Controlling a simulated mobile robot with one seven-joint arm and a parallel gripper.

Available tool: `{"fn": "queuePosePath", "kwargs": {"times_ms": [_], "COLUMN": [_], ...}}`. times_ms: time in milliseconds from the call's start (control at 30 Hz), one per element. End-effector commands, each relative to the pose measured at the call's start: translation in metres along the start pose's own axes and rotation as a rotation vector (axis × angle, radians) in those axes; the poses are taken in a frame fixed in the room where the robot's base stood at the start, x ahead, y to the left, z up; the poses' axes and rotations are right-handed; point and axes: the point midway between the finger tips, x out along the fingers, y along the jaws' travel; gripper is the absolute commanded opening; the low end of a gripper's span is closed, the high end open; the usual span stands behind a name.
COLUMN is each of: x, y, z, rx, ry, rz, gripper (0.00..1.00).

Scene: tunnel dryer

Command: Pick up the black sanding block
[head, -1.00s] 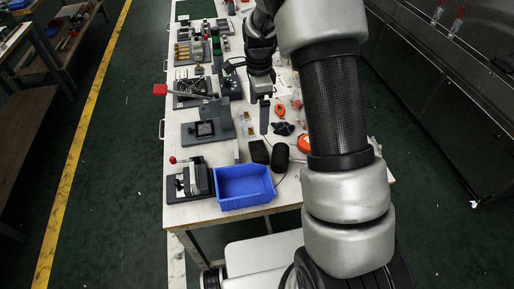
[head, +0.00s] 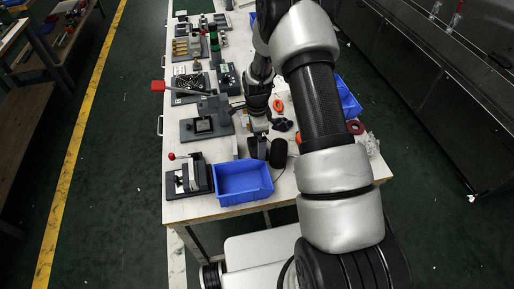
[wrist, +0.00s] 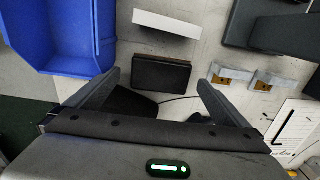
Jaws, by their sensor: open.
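The black sanding block (wrist: 161,76) lies flat on the bench and shows in the upper middle of the wrist view, ahead of my fingertips. My gripper (wrist: 158,82) is open and empty, with one finger on each side of the line to the block and clear of it. In the head view my gripper (head: 259,128) hangs over the bench just behind the block (head: 252,147), partly covering it. A black rounded object (head: 279,153) sits right beside the block; in the wrist view it is mostly hidden by my gripper.
A blue bin (head: 241,195) stands at the bench's near edge, at upper left in the wrist view (wrist: 62,72). A white block (wrist: 166,23) lies beyond the sanding block. Two small brass-and-grey pieces (wrist: 231,73) lie to the right. Grey fixtures (head: 205,125) line the bench's left side.

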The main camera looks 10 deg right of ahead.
Motion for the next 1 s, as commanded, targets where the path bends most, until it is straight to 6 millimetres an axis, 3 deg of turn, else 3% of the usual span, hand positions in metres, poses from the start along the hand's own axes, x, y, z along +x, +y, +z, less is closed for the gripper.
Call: {"fn": "queuePosePath", "kwargs": {"times_ms": [133, 400, 667, 1000], "x": [0.017, 0.019, 0.019, 0.009], "y": [-0.001, -0.001, -0.001, -0.002], "z": [-0.001, -0.001, -0.001, 0.000], "rx": [0.000, 0.000, 0.000, -0.001], "ry": [0.001, 0.000, 0.001, 0.001], "rz": [0.000, -0.002, -0.001, -0.004], "gripper": [1.00, 1.00, 0.56, 0.54]}}
